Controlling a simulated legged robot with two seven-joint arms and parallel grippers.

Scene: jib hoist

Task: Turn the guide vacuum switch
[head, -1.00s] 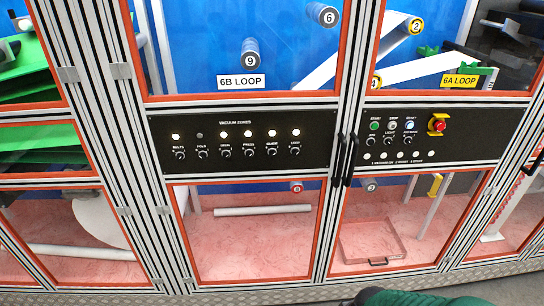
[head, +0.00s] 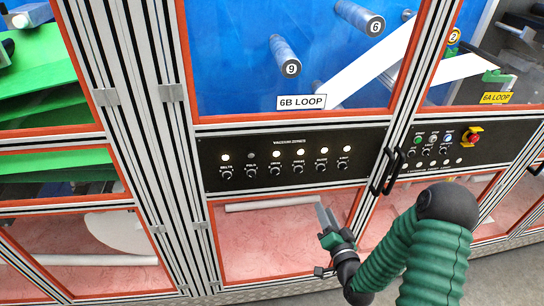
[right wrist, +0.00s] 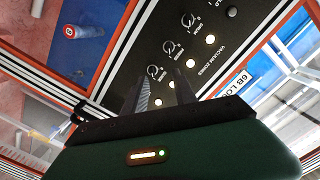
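The guide vacuum switch (head: 321,167) is a small black knob, fifth from the left in the vacuum zones row of a black panel, under a lit white lamp. My right gripper (head: 325,212) is just below that panel in the head view, its fingers pointing up towards the panel. In the right wrist view the fingers (right wrist: 162,77) are apart with nothing held. The guide knob (right wrist: 154,72) shows there near the fingertips; I cannot tell the remaining gap. The last knob of the row is hidden by a finger in that view. My left gripper is not in view.
The panel holds several neighbouring knobs; the second lamp (head: 250,155) is unlit. Black door handles (head: 388,170) stick out to the right. A control panel with a red emergency stop (head: 473,136) lies beyond. Orange-framed windows surround the panels.

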